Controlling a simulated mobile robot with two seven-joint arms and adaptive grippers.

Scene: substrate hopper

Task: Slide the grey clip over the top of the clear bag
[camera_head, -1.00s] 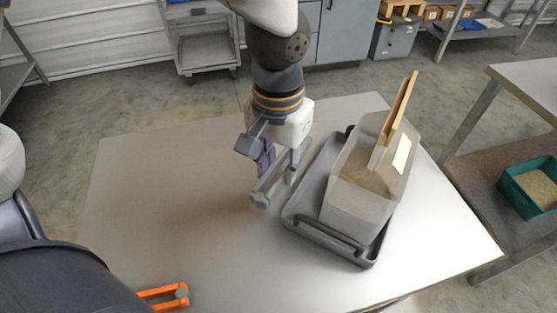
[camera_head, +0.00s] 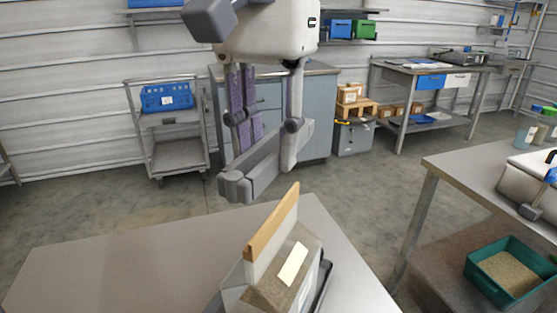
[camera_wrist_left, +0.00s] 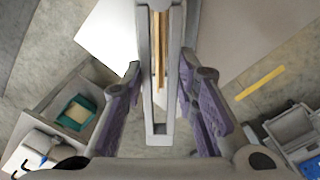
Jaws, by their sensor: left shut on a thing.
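The clear bag (camera_head: 265,292) stands upright on the table in the head view, with brown contents, a pale label and a tan strip (camera_head: 275,225) along its top. My left gripper (camera_head: 266,122) is shut on the grey clip (camera_head: 255,168), a long two-bar piece, and holds it in the air. In the head view the clip appears above and left of the strip. In the left wrist view the clip (camera_wrist_left: 158,140) lies between the fingers, with the tan strip (camera_wrist_left: 159,45) seen between its bars; contact cannot be told. My right gripper is out of view.
A dark tray (camera_head: 322,288) shows beside the bag. The grey table (camera_head: 110,275) is bare to the left. Another table (camera_head: 460,170) at right has a white device, and a green bin (camera_head: 510,270) of granules sits below it. A cart (camera_head: 175,155) stands behind.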

